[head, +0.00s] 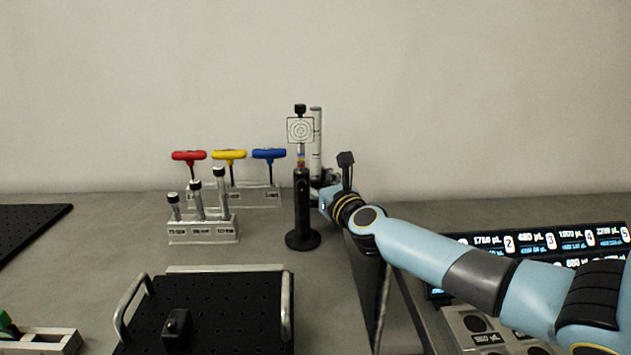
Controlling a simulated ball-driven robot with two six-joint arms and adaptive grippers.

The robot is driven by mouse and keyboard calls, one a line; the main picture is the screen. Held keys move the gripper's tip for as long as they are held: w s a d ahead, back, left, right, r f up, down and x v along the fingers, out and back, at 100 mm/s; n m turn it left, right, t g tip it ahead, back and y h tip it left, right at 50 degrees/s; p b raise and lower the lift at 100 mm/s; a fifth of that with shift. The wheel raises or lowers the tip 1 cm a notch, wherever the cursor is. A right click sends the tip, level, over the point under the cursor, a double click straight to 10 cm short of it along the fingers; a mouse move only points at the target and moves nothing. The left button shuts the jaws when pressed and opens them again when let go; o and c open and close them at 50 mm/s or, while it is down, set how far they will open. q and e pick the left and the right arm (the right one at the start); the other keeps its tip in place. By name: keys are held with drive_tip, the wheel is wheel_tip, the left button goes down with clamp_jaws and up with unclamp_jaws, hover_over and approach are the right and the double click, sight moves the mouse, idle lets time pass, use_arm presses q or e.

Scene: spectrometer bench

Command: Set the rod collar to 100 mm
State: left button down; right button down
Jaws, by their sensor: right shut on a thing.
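A pale upright rod (316,135) with dark marks stands behind a black post. A dark, collar-like part (324,178) shows low on the rod, partly hidden by the black post and my wrist; I cannot read its height on the scale. My right gripper (324,199) reaches in from the right beside the rod, just right of the black post. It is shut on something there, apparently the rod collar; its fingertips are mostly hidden. My left gripper is not in view.
The black post (302,208) with a target plate (300,130) stands close in front of the rod. Left are a holder (204,231) with posts and red, yellow and blue T-handle drivers (229,154). A black breadboard (230,315) with handles lies in front; displays (545,243) stand right.

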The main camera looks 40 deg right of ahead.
sight(318, 161)
wheel_tip(318, 161, up, 5)
drive_tip(key=p, duration=0.5)
drive_tip(key=shift+r, duration=0.1)
drive_tip(key=c, duration=0.7)
unclamp_jaws()
drive_tip(key=shift+c, duration=0.2)
drive_tip(key=shift+s, duration=0.1)
drive_tip(key=v, duration=1.2)
